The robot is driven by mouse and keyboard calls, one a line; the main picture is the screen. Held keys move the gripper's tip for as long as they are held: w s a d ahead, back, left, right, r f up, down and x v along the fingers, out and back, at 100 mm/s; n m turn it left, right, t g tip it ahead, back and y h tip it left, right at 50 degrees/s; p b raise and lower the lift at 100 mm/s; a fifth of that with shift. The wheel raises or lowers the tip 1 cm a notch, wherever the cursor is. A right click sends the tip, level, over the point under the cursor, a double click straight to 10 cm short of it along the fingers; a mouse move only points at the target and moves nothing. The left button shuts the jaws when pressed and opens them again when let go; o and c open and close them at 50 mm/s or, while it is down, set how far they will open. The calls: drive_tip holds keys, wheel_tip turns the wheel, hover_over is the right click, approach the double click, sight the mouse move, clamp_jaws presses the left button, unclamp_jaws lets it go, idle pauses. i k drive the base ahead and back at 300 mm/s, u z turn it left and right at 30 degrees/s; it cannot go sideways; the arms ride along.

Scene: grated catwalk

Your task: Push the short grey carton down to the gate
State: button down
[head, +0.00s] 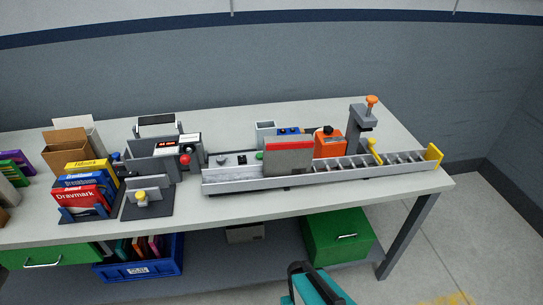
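A yellow plate (434,156) closes the track's right end. A smaller yellow piece (374,152) stands at the track further left, below a grey post with an orange knob (371,101). Which yellow piece is the gate, I cannot tell. A teal and black part, seemingly my gripper (302,269), shows at the bottom edge, in front of the bench and apart from the carton. Its fingers are not clear.
An orange box (329,143) and a small grey box (265,134) stand behind the track. Coloured boxes (82,190) and a grey fixture (148,200) fill the bench's left.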

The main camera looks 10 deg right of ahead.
sight(287, 162)
drive_tip(key=z, duration=0.1)
drive_tip(key=k, duration=1.25)
drive_tip(key=u, duration=1.4)
drive_tip(key=i, duration=1.05)
drive_tip(key=z, duration=0.1)
